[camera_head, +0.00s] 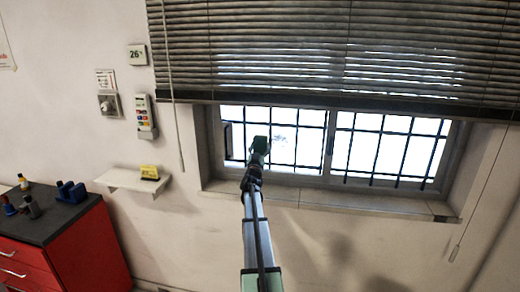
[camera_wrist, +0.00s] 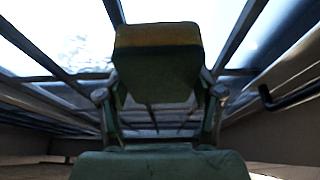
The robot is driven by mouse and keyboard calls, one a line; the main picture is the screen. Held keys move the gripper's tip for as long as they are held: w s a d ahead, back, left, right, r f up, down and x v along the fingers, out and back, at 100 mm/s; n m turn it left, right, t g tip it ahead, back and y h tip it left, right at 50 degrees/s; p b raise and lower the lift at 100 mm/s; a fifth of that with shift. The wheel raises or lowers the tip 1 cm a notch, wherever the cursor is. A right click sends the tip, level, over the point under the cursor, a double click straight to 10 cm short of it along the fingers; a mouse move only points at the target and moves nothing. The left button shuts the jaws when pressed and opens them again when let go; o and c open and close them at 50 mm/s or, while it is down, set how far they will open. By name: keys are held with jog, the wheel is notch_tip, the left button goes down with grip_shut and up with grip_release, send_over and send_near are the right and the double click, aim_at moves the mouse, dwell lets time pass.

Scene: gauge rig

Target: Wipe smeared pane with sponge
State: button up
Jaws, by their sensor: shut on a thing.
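My gripper (camera_head: 257,162) is raised in front of the left part of the window. In the wrist view my gripper (camera_wrist: 160,95) has a finger on each side of a block and is shut on it. The block is the sponge (camera_wrist: 158,62), dark green with a yellow-brown band along its top. In the head view the sponge (camera_head: 260,144) shows as a dark green patch. The bright pane (camera_head: 307,152) has a faint grey smear (camera_head: 282,140) just right of the sponge. I cannot tell whether the sponge touches the glass.
Dark bars (camera_head: 329,140) cross the window. A lowered blind (camera_head: 300,50) covers its upper part. The sill (camera_head: 330,199) looks clear. At left a small wall shelf (camera_head: 125,181) holds a yellow item (camera_head: 149,172). A red cabinet (camera_head: 95,250) stands at lower left.

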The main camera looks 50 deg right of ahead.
jog(key=shift+w+d, duration=0.15)
jog(key=shift+d, duration=0.2)
